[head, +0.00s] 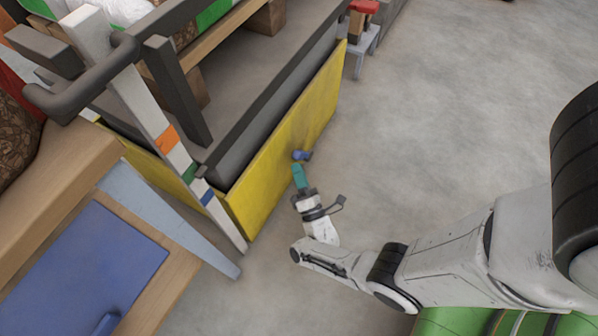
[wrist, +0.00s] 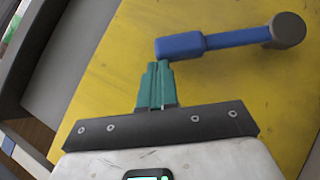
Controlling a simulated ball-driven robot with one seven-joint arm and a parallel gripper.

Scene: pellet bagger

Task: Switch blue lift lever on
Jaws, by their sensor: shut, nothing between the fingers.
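The blue lift lever (wrist: 222,41) is mounted on a yellow panel (wrist: 115,62). In the wrist view it lies nearly level, its thick blue block at the left and a grey round end (wrist: 288,30) at the right. In the head view the lever (head: 303,155) is a small blue piece on the yellow panel's face (head: 285,150). My gripper (wrist: 158,66) has teal fingers that are shut and empty. Its tips are just below the left end of the lever, touching or very close; I cannot tell which. My gripper (head: 298,168) also shows in the head view just below the lever.
A white post (head: 150,120) with orange, green and blue marks and a dark handlebar (head: 80,95) stand left of the panel. A wooden table with a blue mat (head: 80,265) is at lower left. A grey stool (head: 365,40) stands behind.

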